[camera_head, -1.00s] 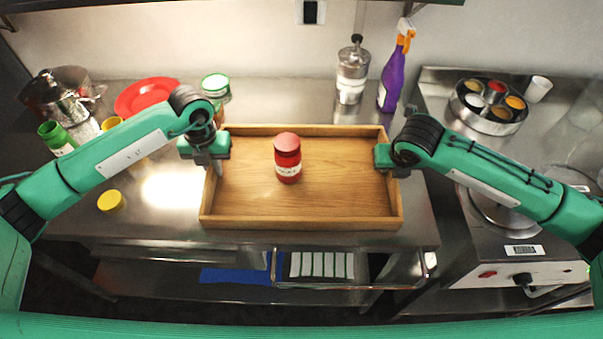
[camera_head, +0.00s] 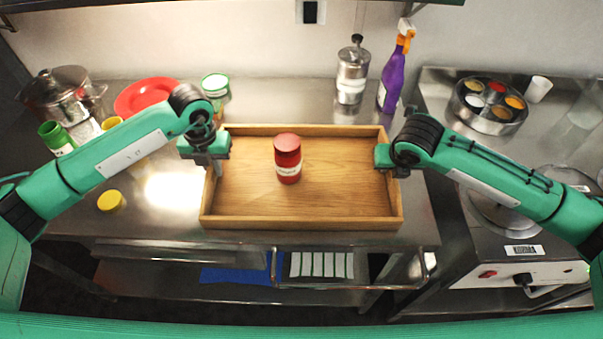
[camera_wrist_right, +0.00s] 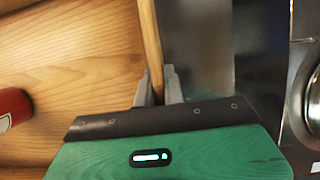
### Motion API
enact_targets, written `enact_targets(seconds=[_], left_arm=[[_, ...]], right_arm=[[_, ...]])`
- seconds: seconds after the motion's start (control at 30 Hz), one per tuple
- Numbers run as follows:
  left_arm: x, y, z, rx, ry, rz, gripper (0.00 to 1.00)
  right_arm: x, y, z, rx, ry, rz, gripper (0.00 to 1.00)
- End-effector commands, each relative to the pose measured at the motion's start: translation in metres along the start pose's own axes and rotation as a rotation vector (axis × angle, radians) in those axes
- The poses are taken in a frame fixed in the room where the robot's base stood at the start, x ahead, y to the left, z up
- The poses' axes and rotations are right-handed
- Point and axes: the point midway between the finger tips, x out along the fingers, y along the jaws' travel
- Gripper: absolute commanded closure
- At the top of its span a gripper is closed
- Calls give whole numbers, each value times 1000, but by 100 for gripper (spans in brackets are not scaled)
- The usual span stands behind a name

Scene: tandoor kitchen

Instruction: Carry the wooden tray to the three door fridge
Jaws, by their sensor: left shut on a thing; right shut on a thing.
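The wooden tray (camera_head: 330,205) lies on the steel counter in the head view, with a red jar (camera_head: 288,160) standing upright inside it, left of the middle. My left gripper (camera_head: 215,165) is shut on the tray's left wall. My right gripper (camera_head: 387,160) is at the tray's right wall. In the right wrist view the two fingers of my right gripper (camera_wrist_right: 159,88) clasp the tray's wall (camera_wrist_right: 150,45), one on each side. Part of the red jar (camera_wrist_right: 12,108) shows at the left edge there. The three door fridge is not in view.
Behind the tray stand a steel canister (camera_head: 352,75) and a purple spray bottle (camera_head: 393,75). At left are a red plate (camera_head: 145,95), a steel pot (camera_head: 60,95), a green-lidded jar (camera_head: 215,85) and a yellow lid (camera_head: 110,201). A round spice box (camera_head: 490,105) stands at right.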

Motion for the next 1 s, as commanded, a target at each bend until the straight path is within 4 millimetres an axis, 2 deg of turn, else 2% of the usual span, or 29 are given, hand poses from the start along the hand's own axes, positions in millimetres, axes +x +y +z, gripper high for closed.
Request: enact_targets(seconds=[0.57, 1.0], left_arm=[[-5, 0, 1, -1, -2, -1, 100], [-34, 0, 1, -1, -2, -1, 100]], right_arm=[[-5, 0, 3, 0, -3, 1, 100], [-32, 0, 14, 0, -3, 1, 100]])
